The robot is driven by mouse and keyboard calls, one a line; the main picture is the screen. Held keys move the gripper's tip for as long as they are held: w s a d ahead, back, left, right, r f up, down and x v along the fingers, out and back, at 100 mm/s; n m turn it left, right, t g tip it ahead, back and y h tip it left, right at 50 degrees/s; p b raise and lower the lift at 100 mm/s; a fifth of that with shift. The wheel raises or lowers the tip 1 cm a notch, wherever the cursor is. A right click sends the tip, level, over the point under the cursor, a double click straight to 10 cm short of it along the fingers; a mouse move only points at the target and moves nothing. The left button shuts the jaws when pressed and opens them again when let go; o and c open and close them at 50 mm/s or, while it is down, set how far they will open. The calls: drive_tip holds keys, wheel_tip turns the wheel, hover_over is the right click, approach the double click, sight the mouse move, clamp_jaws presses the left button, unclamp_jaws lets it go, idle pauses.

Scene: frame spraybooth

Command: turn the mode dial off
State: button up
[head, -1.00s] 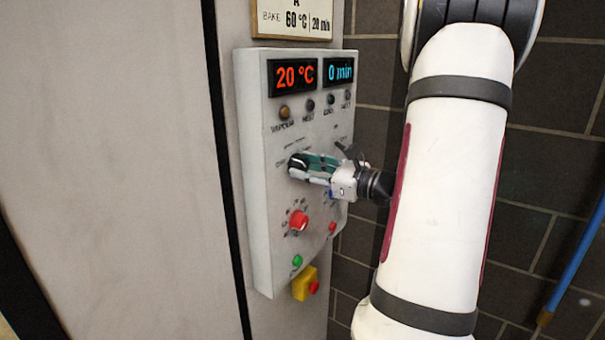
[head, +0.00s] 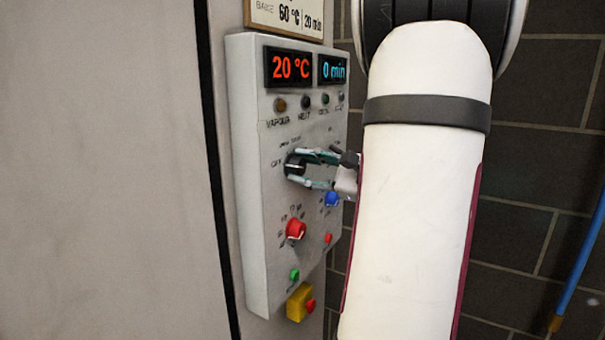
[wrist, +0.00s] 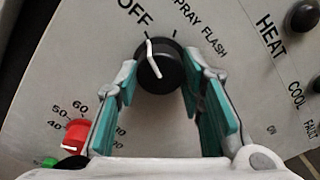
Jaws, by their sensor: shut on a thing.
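The mode dial (head: 294,164) is a black knob on the grey control panel, with an OFF label to its left in the head view. In the wrist view the dial (wrist: 160,72) has a white pointer line that points up, close to the OFF lettering; SPRAY and FLASH are printed to the right. My gripper (head: 302,169) reaches in from the right with its green-padded fingers on either side of the dial. In the wrist view my gripper (wrist: 161,78) is shut on the dial. My arm hides the rest of the wrist in the head view.
A red knob (head: 296,230) sits below the dial, with a blue button (head: 331,199) to the right. A yellow box with a red button (head: 300,302) hangs below the panel. Displays (head: 290,67) read 20 °C and 0 min. A blue pipe (head: 580,255) runs down the right wall.

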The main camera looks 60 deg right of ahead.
idle(0.3)
drive_tip(key=o, duration=1.1)
drive_tip(key=shift+o, duration=0.2)
drive_tip(key=shift+s, duration=0.15)
drive_tip(key=s, duration=1.1)
drive_tip(key=shift+s+d, duration=0.35)
drive_tip(key=shift+d, duration=0.1)
